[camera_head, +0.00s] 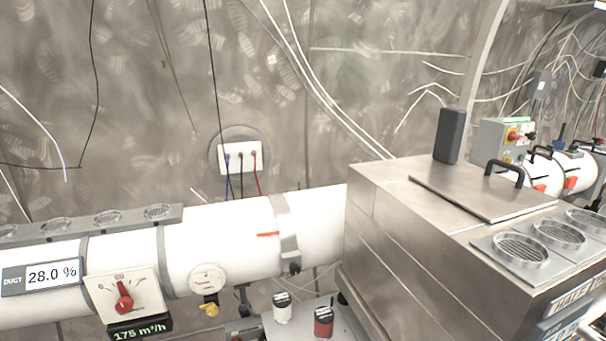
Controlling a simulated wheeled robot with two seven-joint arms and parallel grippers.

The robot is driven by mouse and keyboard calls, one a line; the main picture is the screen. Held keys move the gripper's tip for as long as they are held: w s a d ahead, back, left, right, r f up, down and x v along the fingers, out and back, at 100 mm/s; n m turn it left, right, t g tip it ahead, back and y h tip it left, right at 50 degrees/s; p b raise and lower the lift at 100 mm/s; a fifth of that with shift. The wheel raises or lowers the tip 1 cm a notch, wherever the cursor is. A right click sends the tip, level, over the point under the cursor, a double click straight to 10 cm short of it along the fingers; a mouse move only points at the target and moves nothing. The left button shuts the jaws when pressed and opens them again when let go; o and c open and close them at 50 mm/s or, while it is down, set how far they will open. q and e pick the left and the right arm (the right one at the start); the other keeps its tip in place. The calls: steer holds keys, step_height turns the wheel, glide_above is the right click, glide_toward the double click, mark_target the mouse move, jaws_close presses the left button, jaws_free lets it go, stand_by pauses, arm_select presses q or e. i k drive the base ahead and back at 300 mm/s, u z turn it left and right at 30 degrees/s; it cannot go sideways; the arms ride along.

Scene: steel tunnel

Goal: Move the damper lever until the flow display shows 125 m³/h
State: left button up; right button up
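The damper lever (124,299) is a red knob with a pointer on a white dial plate (146,281). The plate is mounted on the front of a white duct pipe (222,246) at the lower left of the head view. The lever's pointer is tilted slightly left of straight up. The flow display (140,330) is a black box just below the plate and reads 175 m³/h in green. Neither of my grippers shows in the head view.
A duct display (52,275) left of the dial reads 28.0 %. A round gauge (207,280) with a yellow valve handle (210,309) below sits to the right. A large steel box (390,240) fills the right. Two small containers, white (282,308) and red (323,323), stand at the bottom.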

mark_target(124, 304)
steer(key=u, duration=1.25)
